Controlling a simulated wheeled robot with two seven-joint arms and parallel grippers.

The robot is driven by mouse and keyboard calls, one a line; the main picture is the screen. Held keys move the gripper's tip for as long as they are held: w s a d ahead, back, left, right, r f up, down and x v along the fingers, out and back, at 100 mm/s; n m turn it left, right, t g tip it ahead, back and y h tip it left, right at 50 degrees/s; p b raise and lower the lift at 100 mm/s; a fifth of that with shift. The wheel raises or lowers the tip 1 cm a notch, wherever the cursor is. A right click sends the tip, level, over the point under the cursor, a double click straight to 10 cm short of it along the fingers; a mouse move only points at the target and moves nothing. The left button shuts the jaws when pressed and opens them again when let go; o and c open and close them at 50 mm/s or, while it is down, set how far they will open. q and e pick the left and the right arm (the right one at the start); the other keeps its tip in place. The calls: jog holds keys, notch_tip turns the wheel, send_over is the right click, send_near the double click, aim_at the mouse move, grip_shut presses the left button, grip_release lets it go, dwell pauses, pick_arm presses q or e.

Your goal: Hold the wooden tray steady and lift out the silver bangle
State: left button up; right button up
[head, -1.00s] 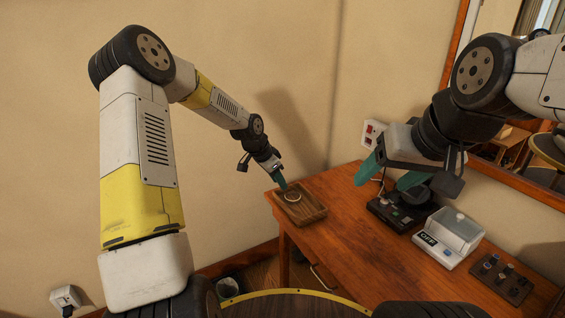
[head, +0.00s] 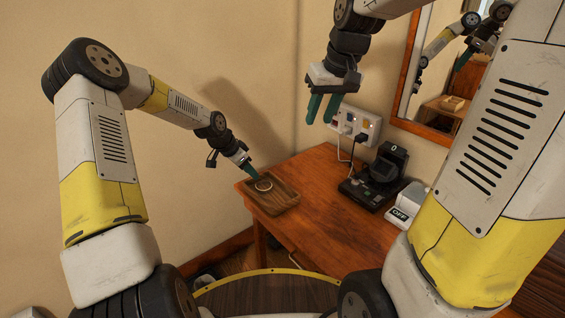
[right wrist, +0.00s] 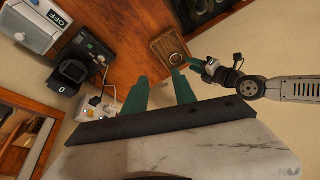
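The wooden tray (head: 286,203) sits at the left end of the wooden table, and it also shows in the right wrist view (right wrist: 160,44). The silver bangle (head: 264,187) lies inside it as a thin pale ring, visible in the right wrist view (right wrist: 175,59) too. My left gripper (head: 256,175) has its teal fingertips at the tray's back-left edge, beside the bangle. Its fingers overlap, so I cannot tell whether they are shut on the rim. My right gripper (head: 321,110) is open and empty, pointing down, well above the table and apart from the tray.
A black device (head: 378,180) with a dial reading 0 stands right of the tray. A small scale marked OFF (head: 401,212) is partly hidden by my right arm. A wall socket panel (head: 355,126) and a mirror (head: 425,70) are behind. The tabletop between tray and device is clear.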

jog(key=w+a+f+n+g, duration=0.2)
jog(key=w+a+f, duration=0.1)
jog(key=w+f, duration=0.85)
jog(key=n+g+h, duration=0.2)
send_over(283, 182)
notch_tip(283, 182, down, 17)
jog(key=shift+w+d+r, duration=0.1)
jog(key=shift+w, duration=0.05)
notch_tip(283, 182, down, 8)
jog(key=shift+f, duration=0.15)
jog(key=shift+c, duration=0.2)
grip_shut()
